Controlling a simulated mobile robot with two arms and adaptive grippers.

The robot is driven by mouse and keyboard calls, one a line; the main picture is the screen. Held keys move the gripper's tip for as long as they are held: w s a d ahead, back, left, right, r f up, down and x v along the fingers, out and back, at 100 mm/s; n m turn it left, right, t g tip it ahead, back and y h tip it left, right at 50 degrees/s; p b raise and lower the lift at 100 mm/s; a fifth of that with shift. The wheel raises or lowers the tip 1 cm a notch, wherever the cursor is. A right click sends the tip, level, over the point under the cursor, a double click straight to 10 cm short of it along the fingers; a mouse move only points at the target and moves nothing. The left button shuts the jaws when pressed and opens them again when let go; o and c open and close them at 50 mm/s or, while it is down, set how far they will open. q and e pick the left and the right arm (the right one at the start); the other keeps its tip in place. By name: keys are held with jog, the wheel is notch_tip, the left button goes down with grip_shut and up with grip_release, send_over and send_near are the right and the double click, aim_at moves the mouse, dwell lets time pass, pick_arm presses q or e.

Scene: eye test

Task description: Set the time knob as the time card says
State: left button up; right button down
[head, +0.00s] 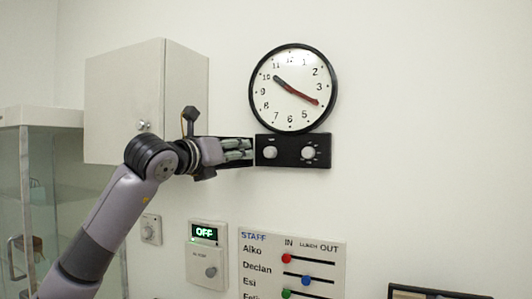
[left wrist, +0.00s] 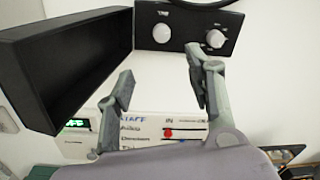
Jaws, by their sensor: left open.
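The wall clock (head: 293,62) has a black rim; its dark hand points near 10, its red hand near 4. Below it is a black panel (head: 293,161) with a left white knob (head: 270,152) and a right white knob (head: 308,153) ringed by marks. Their labels are too small to read, so I cannot tell which is the time knob. My left gripper (head: 246,150) is open and empty, left of the panel. In the left wrist view its fingers (left wrist: 160,85) are apart, below the knobs, touching neither. I cannot make out a time card.
A black cover (left wrist: 75,62) stands out from the panel's left side, beside my left gripper. A white cabinet (head: 125,100) hangs at left. Below are a box reading OFF (head: 208,262) and a staff board (head: 290,270). The wall right of the clock is clear.

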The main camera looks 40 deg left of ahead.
aim_at(268, 153)
pick_arm(q)
jog(key=p+x, duration=0.7)
jog(key=x, duration=0.8)
jog(key=shift+w+d+r, duration=0.1)
jog(key=shift+w, duration=0.05)
jog(key=shift+w+p, duration=0.4)
jog(key=shift+w, duration=0.2)
jog(key=shift+c, duration=0.4)
jog(key=c, duration=1.1)
